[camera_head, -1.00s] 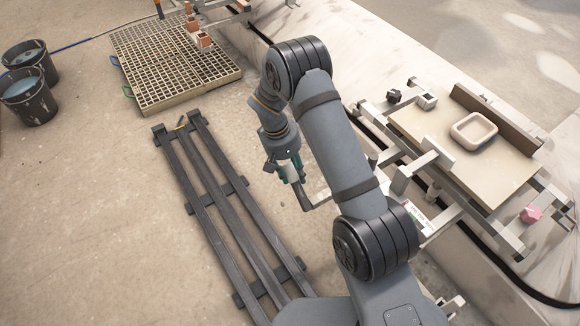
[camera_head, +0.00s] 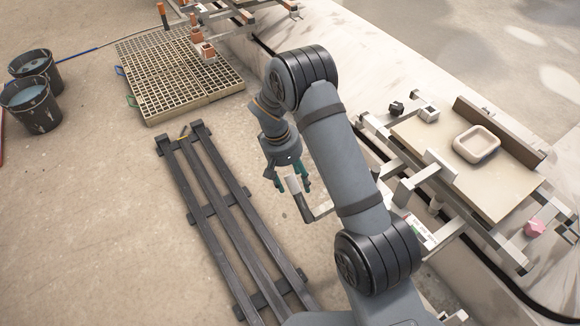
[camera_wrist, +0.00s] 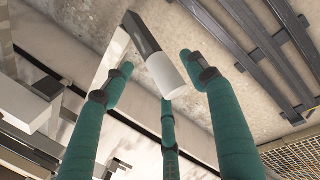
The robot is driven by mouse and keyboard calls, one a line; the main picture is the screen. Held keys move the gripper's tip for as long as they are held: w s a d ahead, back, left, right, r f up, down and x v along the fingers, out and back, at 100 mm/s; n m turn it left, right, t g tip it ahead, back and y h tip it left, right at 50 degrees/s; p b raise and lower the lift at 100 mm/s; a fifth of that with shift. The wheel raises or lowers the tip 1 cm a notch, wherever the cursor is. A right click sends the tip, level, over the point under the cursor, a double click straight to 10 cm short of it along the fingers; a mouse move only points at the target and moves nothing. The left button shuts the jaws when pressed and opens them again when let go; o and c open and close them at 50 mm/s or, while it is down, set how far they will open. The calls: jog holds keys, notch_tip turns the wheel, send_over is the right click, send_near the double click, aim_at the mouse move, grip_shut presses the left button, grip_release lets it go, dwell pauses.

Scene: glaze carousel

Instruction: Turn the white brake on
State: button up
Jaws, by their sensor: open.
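A crank-like lever with a white sleeve (camera_head: 292,184) and a dark grey lower part (camera_head: 302,208) sticks out from the carousel frame, just below my gripper (camera_head: 289,183). I take it to be the white brake, though no label on it can be read. In the wrist view the white sleeve (camera_wrist: 165,75) and dark part (camera_wrist: 140,32) show between and beyond the green fingers of my gripper (camera_wrist: 158,72). The fingers are spread open around the sleeve's end. I cannot tell whether any finger touches it. My arm hides part of the frame beside the lever.
A carousel arm with a board (camera_head: 487,195) and a beige square dish (camera_head: 476,145) stands at right, with a pink knob (camera_head: 535,228). A dark slatted rack (camera_head: 195,215) lies left of my gripper. A grating (camera_head: 165,80) and two buckets (camera_head: 35,108) are farther left.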

jog(key=v, duration=0.9)
jog(key=shift+a+r, duration=0.15)
jog(key=shift+r, duration=0.25)
